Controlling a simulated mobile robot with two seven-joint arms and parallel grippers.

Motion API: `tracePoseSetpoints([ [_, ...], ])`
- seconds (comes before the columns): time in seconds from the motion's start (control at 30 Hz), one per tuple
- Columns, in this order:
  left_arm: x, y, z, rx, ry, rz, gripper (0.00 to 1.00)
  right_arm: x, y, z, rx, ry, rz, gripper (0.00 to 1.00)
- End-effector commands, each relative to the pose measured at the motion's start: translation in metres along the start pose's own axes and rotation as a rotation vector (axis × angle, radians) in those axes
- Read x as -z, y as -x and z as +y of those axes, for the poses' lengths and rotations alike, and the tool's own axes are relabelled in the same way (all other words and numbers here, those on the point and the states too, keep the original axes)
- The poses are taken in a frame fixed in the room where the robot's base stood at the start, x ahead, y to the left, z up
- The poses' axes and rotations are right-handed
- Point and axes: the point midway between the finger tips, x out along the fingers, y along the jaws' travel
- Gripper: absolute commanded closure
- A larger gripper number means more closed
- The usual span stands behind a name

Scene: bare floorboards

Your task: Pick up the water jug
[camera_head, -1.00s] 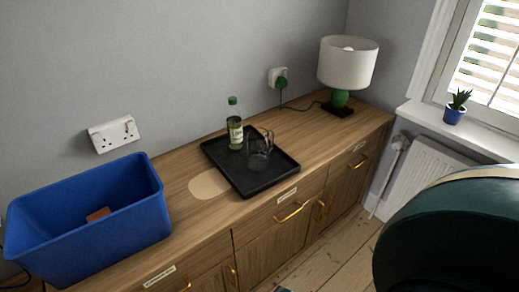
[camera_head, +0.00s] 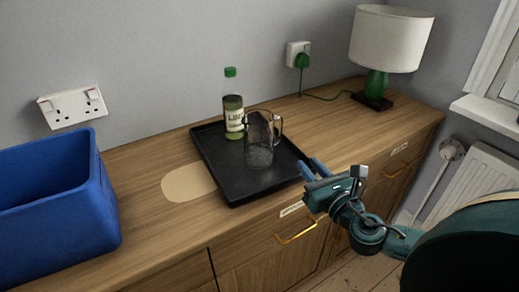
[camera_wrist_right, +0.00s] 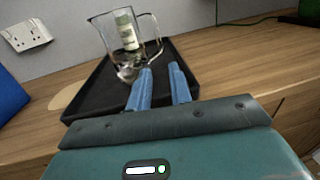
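The water jug (camera_head: 262,140) is clear glass with a handle on its right side. It stands upright on the black tray (camera_head: 240,192) on the wooden sideboard. My right gripper (camera_head: 311,168) is at the tray's right front corner, apart from the jug. In the right wrist view the jug (camera_wrist_right: 118,42) is just beyond the two blue fingers (camera_wrist_right: 160,85), which are spread with nothing between them. A green bottle (camera_head: 233,115) stands on the tray just behind and left of the jug. My left gripper is not in view.
A blue bin (camera_head: 60,215) stands on the sideboard at the left. A lamp (camera_head: 390,45) with a green base stands at the back right, its cord running to a wall socket. A pale round patch (camera_head: 188,183) lies left of the tray.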

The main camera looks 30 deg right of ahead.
Motion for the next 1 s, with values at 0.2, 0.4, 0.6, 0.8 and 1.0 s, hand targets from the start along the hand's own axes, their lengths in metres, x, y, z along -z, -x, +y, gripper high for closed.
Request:
tracePoseSetpoints([
  [0.2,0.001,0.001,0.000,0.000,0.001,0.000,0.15,-0.003,-0.019,-0.001,0.002,-0.004,-0.004,0.79],
  [0.4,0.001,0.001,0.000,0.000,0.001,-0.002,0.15,-0.003,-0.051,-0.001,0.003,-0.006,-0.003,0.79],
  [0.6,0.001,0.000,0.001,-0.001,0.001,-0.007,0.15,-0.002,-0.074,0.000,0.002,-0.006,0.001,0.79],
  [0.8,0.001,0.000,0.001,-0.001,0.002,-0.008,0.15,-0.002,-0.084,0.000,0.001,-0.005,0.002,0.79],
  [1.0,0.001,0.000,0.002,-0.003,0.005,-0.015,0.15,-0.008,-0.111,0.001,0.001,-0.008,0.000,0.79],
])
